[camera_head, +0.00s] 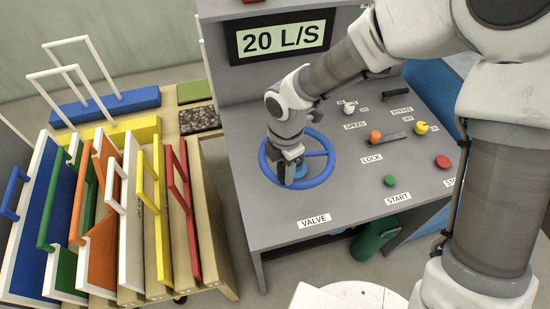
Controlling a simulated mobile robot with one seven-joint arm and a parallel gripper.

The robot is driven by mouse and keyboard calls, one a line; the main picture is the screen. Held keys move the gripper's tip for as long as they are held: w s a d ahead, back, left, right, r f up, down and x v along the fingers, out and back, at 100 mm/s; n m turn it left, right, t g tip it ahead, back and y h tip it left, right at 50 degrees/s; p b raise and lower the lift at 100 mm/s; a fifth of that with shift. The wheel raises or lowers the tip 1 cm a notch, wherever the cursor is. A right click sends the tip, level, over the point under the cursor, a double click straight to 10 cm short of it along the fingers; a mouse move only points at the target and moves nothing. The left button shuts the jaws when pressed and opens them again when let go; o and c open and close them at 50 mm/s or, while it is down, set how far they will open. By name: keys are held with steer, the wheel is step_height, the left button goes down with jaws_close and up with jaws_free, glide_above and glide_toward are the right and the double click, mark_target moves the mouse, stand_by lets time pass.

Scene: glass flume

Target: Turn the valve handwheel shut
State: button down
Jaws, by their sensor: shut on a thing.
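The blue valve handwheel (327,172) lies on the grey panel, just behind the label "VALVE" (314,221). It is a ring with spokes. My gripper (289,178) points down at the left part of the wheel and is shut on it. My gripper hides part of the ring and the hub. Whether it grips the rim or a spoke is hard to tell. A display (283,38) above the panel reads "20 L/S".
Right of the wheel are an orange lock knob (375,137), a white speed knob (349,107), a yellow knob (421,128), a green start button (390,181) and a red button (442,162). A rack of coloured handled panels (150,215) stands at left. The panel's front is clear.

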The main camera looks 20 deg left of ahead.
steer(key=d+n+p, duration=0.1)
steer(key=d+n, duration=0.1)
steer(key=d+n+p, duration=0.1)
steer(key=n+p, duration=0.1)
steer(key=shift+w+d+r, duration=0.2)
steer(key=shift+w+d, duration=0.15)
steer(key=shift+w, duration=0.05)
steer(key=shift+w+d+n+p, duration=0.15)
steer(key=shift+d+n+p, duration=0.15)
steer(key=shift+n+p, duration=0.1)
steer(key=shift+w+d+f+p, duration=0.15)
steer(key=shift+w+d+p, duration=0.45)
steer(key=shift+d, duration=0.35)
steer(key=c, duration=0.5)
jaws_free()
step_height(320, 180, up, 17)
steer(key=p, duration=0.2)
steer(key=shift+r, duration=0.2)
